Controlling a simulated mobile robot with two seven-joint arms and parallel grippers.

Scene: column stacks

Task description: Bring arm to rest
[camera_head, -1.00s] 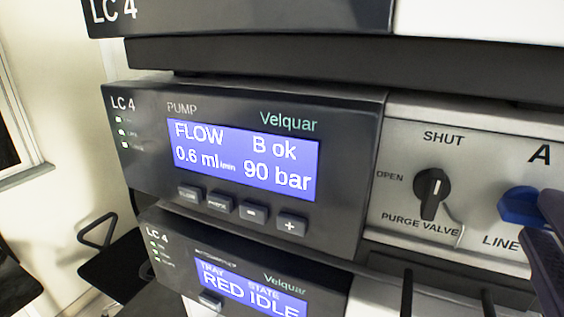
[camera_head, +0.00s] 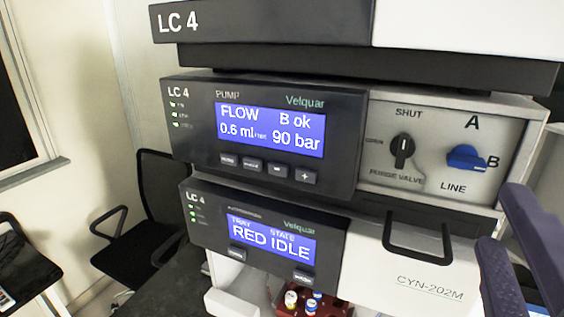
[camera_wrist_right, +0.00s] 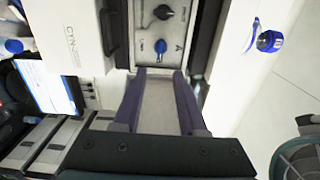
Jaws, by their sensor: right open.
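My right gripper (camera_head: 503,217) is at the right edge of the head view, with its purple fingers apart and nothing between them. It is below and right of the blue line knob (camera_head: 467,157), apart from it in the picture. In the right wrist view the open fingers (camera_wrist_right: 160,74) point toward the valve panel, with the blue knob (camera_wrist_right: 161,46) beyond the tips. The blue knob's handle points toward B. The black purge valve knob (camera_head: 403,150) stands upright, toward SHUT. My left gripper is not in view.
The pump module (camera_head: 262,135) reads "FLOW 0.6 ml, B ok, 90 bar". A black handle (camera_head: 415,252) projects from the white front. A red tray (camera_head: 322,304) of vials sits below. A black chair (camera_head: 150,215) stands left.

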